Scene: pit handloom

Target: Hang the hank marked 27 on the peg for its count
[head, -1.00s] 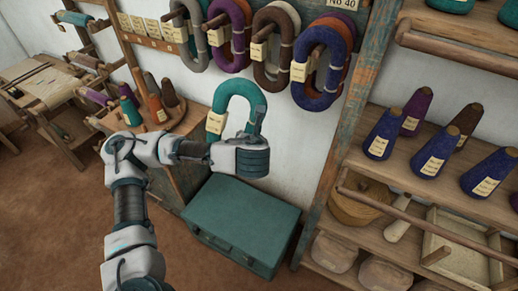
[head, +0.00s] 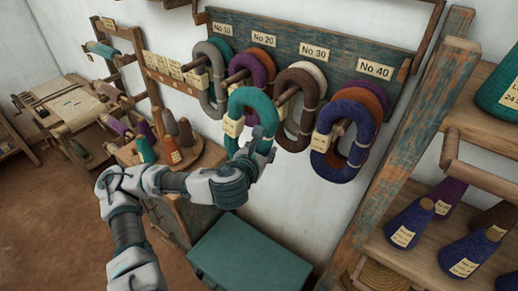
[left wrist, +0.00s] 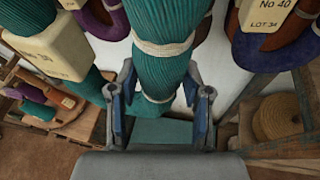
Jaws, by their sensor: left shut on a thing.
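My left gripper (head: 262,148) is shut on a teal hank (head: 251,94), gripping the lower right of its loop. In the left wrist view the hank (left wrist: 165,70) stands between the two fingers. The peg board (head: 340,60) behind bears the labels No 10, No 20, No 30 and No 40. The held hank overlaps the No 20 hanks in the picture, just left of the No 30 peg. My right gripper is not in view.
Each peg carries hanks: grey (head: 203,75), purple (head: 238,66), brown (head: 290,140) and blue (head: 322,150) ones in front. A teal chest (head: 250,250) stands below. A shelf post (head: 410,150) and shelves with cones are at right.

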